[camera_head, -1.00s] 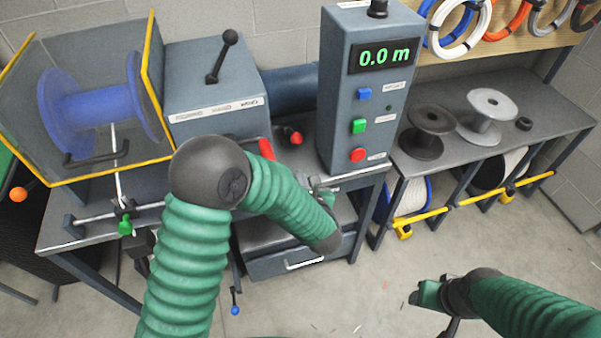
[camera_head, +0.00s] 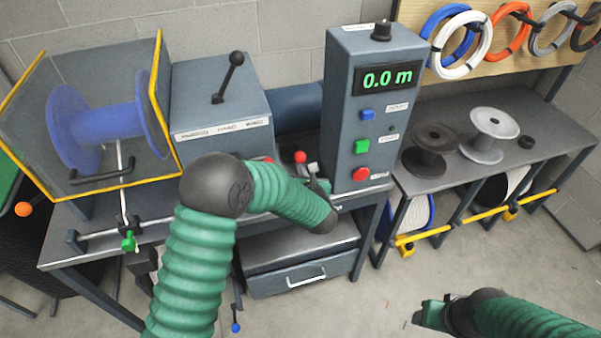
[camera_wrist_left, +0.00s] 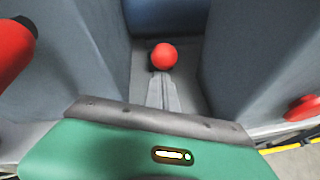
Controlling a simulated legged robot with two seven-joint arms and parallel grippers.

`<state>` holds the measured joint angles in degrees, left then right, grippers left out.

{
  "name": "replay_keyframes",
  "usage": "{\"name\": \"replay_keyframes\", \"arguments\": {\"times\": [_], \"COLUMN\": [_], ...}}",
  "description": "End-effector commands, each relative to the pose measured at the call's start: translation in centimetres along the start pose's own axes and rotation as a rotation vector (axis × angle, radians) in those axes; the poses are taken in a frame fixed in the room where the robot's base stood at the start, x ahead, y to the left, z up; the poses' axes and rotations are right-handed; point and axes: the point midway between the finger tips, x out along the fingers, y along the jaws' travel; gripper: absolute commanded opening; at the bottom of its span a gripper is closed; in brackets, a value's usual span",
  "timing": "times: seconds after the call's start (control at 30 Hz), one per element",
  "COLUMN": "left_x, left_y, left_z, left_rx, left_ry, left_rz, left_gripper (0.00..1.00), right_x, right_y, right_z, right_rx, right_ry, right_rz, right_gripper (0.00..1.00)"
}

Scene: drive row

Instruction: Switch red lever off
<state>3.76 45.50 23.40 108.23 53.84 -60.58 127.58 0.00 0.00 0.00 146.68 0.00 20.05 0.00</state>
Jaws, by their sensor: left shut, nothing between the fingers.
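A red ball knob (camera_head: 300,157), which looks like the red lever's end, sits between the grey housing and the control column. It also shows in the left wrist view (camera_wrist_left: 164,57), just beyond my fingertips; its shaft is hidden there. My left gripper (camera_head: 313,170) is close in front of the knob, with its fingers together and empty. In the left wrist view, the fingers (camera_wrist_left: 163,82) point straight at the knob; I cannot tell whether they touch it. My right gripper (camera_head: 430,314) is low at the right, over the floor, its fingers not clear.
The grey housing (camera_head: 215,100) with a black-knobbed lever (camera_head: 232,70) stands left of the gap. The control column (camera_head: 365,150) with a red button (camera_head: 361,174) stands right. A red handle (camera_wrist_left: 12,50) is at the wrist view's left edge, mostly hidden by my arm in the head view.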

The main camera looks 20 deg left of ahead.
Motion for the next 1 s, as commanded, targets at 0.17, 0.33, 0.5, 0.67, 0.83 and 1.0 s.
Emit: {"name": "replay_keyframes", "arguments": {"times": [0.17,0.33,0.5,0.67,0.83,1.0], "left_x": [-0.2,-0.2,-0.2,-0.4,-0.5,0.1], "left_y": [0.3,0.4,0.6,1.0,1.7,2.3], "left_z": [0.9,1.1,1.8,3.1,5.2,6.7], "left_rx": [-0.004,-0.005,-0.009,-0.015,-0.025,-0.037], "left_ry": [0.025,0.053,0.078,0.13,0.229,0.352], "left_rz": [-0.007,-0.018,-0.026,-0.044,-0.077,-0.119], "left_gripper": [0.0,0.0,0.0,0.0,0.0,0.0], "right_x": [-1.2,-1.9,-2.9,-5.0,-9.1,-12.6], "right_y": [0.0,0.0,0.0,0.0,0.0,0.0], "right_z": [-0.3,-0.4,-0.7,-1.2,-2.1,-3.0], "right_rx": [0.0,0.0,0.0,0.0,0.0,0.0], "right_ry": [0.0,0.0,0.0,0.0,0.0,0.0], "right_rz": [0.0,0.0,0.0,0.0,0.0,0.0], "right_gripper": [0.55,0.55,0.55,0.55,0.55,0.55]}}
